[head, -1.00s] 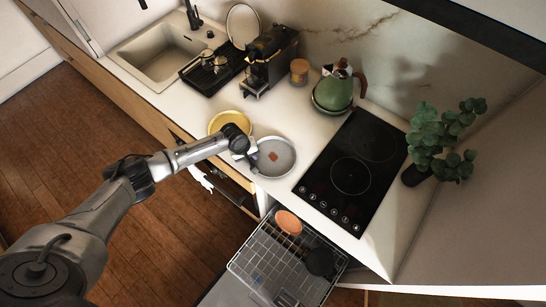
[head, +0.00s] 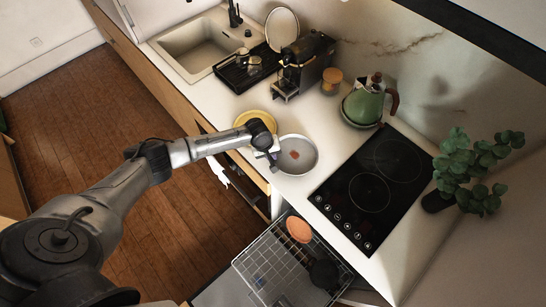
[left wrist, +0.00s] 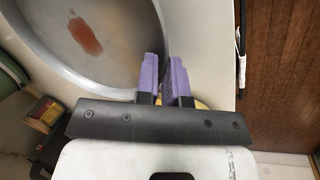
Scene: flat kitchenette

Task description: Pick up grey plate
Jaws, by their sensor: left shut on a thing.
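The grey plate (head: 302,165) lies on the white counter, left of the black hob, with a reddish-brown stain on it. My left gripper (head: 273,157) is at its left rim. In the left wrist view, the plate (left wrist: 60,52) fills the upper left. The purple fingertips of the left gripper (left wrist: 165,78) sit on either side of its rim and are shut on it. The plate looks flat on or close to the counter; I cannot tell any small gap. My right gripper is not in view.
A yellow plate (head: 244,117) sits just behind my left gripper. The hob (head: 371,188), green kettle (head: 365,104) and coffee machine (head: 307,62) stand around. An open dishwasher rack (head: 262,258) with an orange item (head: 299,229) is below the counter's front edge.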

